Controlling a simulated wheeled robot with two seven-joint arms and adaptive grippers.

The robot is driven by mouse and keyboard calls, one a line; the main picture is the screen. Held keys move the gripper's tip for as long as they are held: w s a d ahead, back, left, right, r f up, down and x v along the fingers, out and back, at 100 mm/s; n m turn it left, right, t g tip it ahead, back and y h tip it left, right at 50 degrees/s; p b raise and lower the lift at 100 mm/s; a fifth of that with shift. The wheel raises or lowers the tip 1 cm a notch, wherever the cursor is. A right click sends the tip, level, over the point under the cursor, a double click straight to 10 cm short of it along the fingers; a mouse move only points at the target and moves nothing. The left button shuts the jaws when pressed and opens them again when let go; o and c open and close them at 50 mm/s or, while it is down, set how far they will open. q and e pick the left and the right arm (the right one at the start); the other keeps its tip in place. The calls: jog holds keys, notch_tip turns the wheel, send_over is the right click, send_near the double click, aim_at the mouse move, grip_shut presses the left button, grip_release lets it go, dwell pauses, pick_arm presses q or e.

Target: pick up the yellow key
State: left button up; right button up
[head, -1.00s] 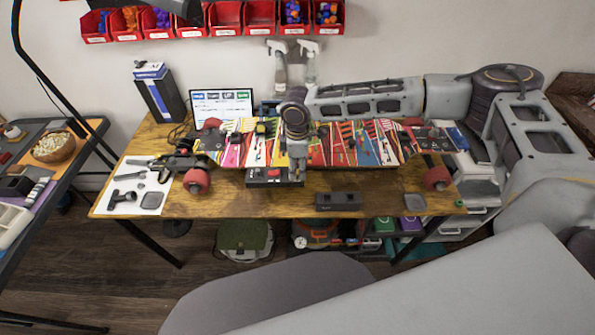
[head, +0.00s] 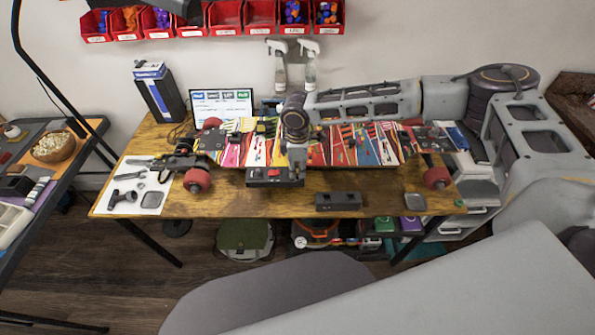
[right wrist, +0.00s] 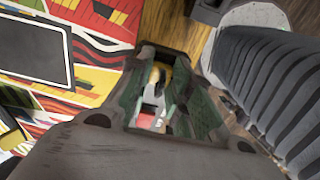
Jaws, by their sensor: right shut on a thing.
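My right gripper (head: 297,173) points down at the front edge of the colourful skateboard deck (head: 350,150), beside a black box with red buttons (head: 267,176). In the right wrist view its green-padded fingers (right wrist: 165,110) are close together, with a small yellow piece (right wrist: 156,76) between them. I take this piece to be the yellow key; most of it is hidden by the fingers. The gripper is shut on it. In the head view the key is hidden behind the gripper.
The skateboard lies across the wooden table (head: 240,207), its red wheels (head: 196,180) at the ends. A dark block (head: 338,201) and a grey square piece (head: 415,201) lie at the front. Tools lie on a white sheet (head: 125,208) at left. A monitor (head: 222,104) stands behind.

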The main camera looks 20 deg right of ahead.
aim_at(298, 166)
jog(key=shift+r, duration=0.1)
grip_shut()
jog(key=shift+r, duration=0.6)
pick_arm(q)
jog(key=shift+a, duration=0.2)
pick_arm(e)
jog(key=shift+r, duration=4.3)
pick_arm(q)
jog(key=shift+d, duration=0.1)
pick_arm(e)
jog(key=shift+d, duration=0.1)
pick_arm(q)
notch_tip(298, 166, up, 8)
jog(key=d+p, duration=0.1)
jog(key=p, duration=0.6)
jog(key=shift+s+d+f+p, duration=0.2)
jog(key=shift+s+d+p, duration=0.05)
jog(key=shift+s+p, duration=0.05)
pick_arm(e)
jog(key=s+d, duration=0.7)
jog(key=shift+s+d, duration=0.15)
jog(key=shift+d, duration=0.25)
jog(key=shift+f, duration=0.2)
